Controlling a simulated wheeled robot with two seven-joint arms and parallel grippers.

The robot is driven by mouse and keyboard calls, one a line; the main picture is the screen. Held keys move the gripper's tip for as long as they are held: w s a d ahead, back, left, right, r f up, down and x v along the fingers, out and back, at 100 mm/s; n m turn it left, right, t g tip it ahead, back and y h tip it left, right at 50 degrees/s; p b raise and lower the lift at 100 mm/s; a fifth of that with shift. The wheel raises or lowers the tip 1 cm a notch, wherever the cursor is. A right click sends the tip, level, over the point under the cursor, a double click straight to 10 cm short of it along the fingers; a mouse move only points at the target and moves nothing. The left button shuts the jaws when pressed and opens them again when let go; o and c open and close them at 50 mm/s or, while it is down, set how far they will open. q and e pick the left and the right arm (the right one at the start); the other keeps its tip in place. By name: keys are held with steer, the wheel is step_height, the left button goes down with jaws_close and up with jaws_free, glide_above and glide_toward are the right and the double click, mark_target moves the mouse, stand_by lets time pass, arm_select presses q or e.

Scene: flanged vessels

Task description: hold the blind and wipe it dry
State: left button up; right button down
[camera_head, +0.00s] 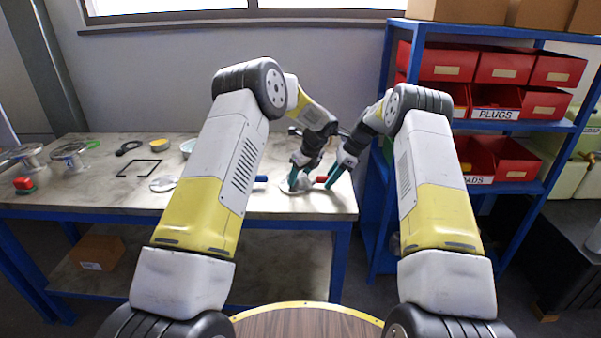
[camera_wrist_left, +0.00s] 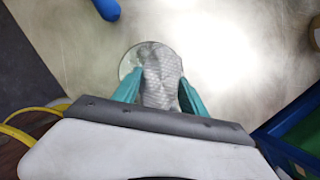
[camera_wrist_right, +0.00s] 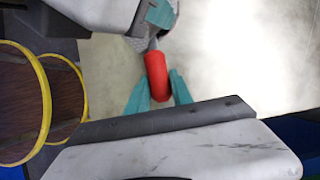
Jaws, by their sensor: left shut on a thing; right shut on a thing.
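The blind shows as a pale round disc (camera_wrist_left: 128,64) in the left wrist view, lying low over the bench and partly covered by a grey cloth. My left gripper (camera_wrist_left: 160,90) is shut on the grey cloth (camera_wrist_left: 160,75) and presses it over the disc. My right gripper (camera_wrist_right: 158,88) is shut on a red handle (camera_wrist_right: 156,72). A short metal shank runs from the handle toward the cloth; its join to the disc is hidden. In the head view, my left gripper (camera_head: 299,178) and right gripper (camera_head: 335,176) are close together at the bench's right end.
The bench (camera_head: 225,203) holds a blue handle (camera_head: 260,178) near my left gripper, a pale disc (camera_head: 163,184), a black frame (camera_head: 138,168), and flanged vessels (camera_head: 69,153) at the left. A blue shelf rack (camera_head: 386,75) with red bins (camera_head: 504,62) stands close on the right.

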mark_target(287, 185)
arm_select(q)
steer(key=shift+s+a, duration=0.2)
steer(key=shift+s, duration=0.85)
steer(key=shift+w+a, duration=0.2)
steer(key=shift+w, duration=1.2)
steer(key=shift+w+a, duration=0.15)
steer(key=shift+w, duration=1.2)
steer(key=shift+s+a, duration=0.25)
steer(key=shift+s, duration=1.2)
steer(key=shift+s+a, duration=0.2)
steer(key=shift+s, duration=1.2)
steer(key=w, duration=0.5)
steer(key=shift+w+a, duration=0.3)
steer(key=shift+a, duration=0.05)
steer(key=shift+s, duration=0.1)
steer(key=shift+s+a, duration=0.2)
steer(key=shift+s, duration=1)
steer(key=shift+s+a, duration=0.15)
steer(key=shift+s, duration=1)
steer(key=shift+w+a, duration=0.25)
steer(key=shift+w, duration=1)
steer(key=shift+w+a, duration=0.2)
steer(key=shift+w, duration=1)
steer(key=shift+w+r, duration=0.15)
step_height(287, 185, up, 8)
arm_select(e)
steer(key=c, duration=1.1)
jaws_free()
